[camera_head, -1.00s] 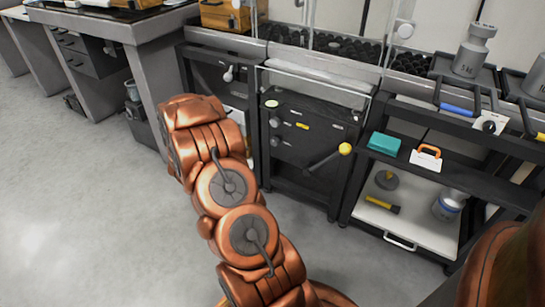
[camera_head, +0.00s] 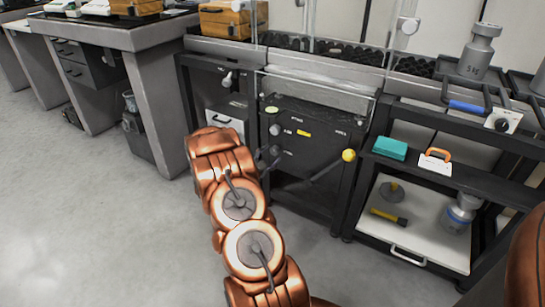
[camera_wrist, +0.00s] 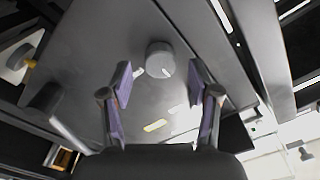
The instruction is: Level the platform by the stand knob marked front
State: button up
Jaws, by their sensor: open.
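The stand is a dark cabinet with a front panel (camera_head: 325,130) bearing small labels, too small to read surely. Two grey knobs sit at its left side, an upper one (camera_head: 275,130) and a lower one (camera_head: 275,150). A pale green disc (camera_head: 271,109) is above them. The stand's grey top (camera_head: 320,93) is above the panel. In the wrist view my gripper (camera_wrist: 160,74) is open, its purple pads on either side of a round grey knob (camera_wrist: 160,58) with a white mark. No contact shows. My arm hides most of my gripper in the head view.
To the right, a shelf unit holds a teal box (camera_head: 389,148) and an orange-handled item (camera_head: 436,158). Open floor (camera_head: 120,220) lies to the left.

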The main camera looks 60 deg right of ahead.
jog(key=shift+d, duration=1)
jog(key=c, duration=1.1)
